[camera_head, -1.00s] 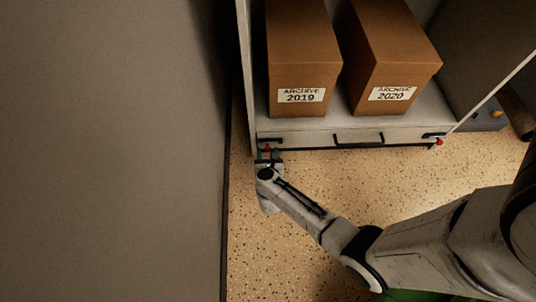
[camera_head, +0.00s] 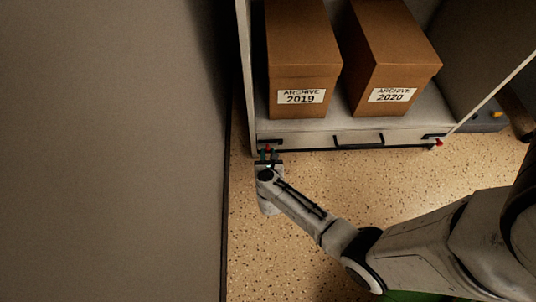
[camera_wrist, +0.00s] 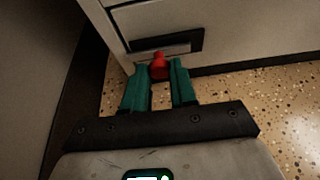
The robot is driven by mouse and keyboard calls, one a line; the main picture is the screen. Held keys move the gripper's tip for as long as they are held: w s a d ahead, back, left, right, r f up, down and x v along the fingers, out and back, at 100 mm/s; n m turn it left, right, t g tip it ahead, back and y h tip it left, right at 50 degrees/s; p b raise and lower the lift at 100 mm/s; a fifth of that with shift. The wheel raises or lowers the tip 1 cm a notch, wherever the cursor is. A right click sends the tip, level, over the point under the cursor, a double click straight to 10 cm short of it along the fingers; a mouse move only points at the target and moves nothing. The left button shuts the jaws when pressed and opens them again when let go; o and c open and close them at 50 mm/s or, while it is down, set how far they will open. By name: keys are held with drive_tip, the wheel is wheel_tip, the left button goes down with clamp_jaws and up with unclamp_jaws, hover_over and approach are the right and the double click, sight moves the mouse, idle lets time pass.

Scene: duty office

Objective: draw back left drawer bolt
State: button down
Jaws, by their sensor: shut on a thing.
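The left drawer bolt has a red knob (camera_head: 267,148), at the left end of the low drawer front (camera_head: 310,139). In the wrist view the red knob (camera_wrist: 158,66) stands in front of a black-edged slot plate (camera_wrist: 180,45). My gripper (camera_head: 269,155) reaches it from the front. Its teal fingers (camera_wrist: 160,74) are on either side of the knob and shut on it. The fingers partly cover the knob's sides, and the bolt's shaft is hard to make out.
A second red knob (camera_head: 438,142) is at the drawer's right end, with a black handle (camera_head: 358,139) between. Archive boxes 2019 (camera_head: 302,60) and 2020 (camera_head: 392,60) stand above. A grey panel (camera_head: 110,150) rises close on the left. Speckled floor (camera_head: 320,175) is free in front.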

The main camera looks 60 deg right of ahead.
drive_tip(key=shift+s+d+p, duration=0.15)
drive_tip(key=shift+s+d, duration=0.45)
drive_tip(key=shift+s, duration=0.2)
drive_tip(key=shift+s+d+p, duration=0.15)
drive_tip(key=shift+s+d, duration=0.45)
drive_tip(key=shift+s, duration=0.2)
drive_tip(key=c, duration=0.9)
unclamp_jaws()
drive_tip(key=p+v, duration=0.4)
drive_tip(key=v, duration=0.6)
drive_tip(key=shift+s+a+r, duration=0.15)
drive_tip(key=shift+s+a, duration=0.05)
drive_tip(key=shift+a, duration=0.05)
drive_tip(key=shift+s, duration=0.1)
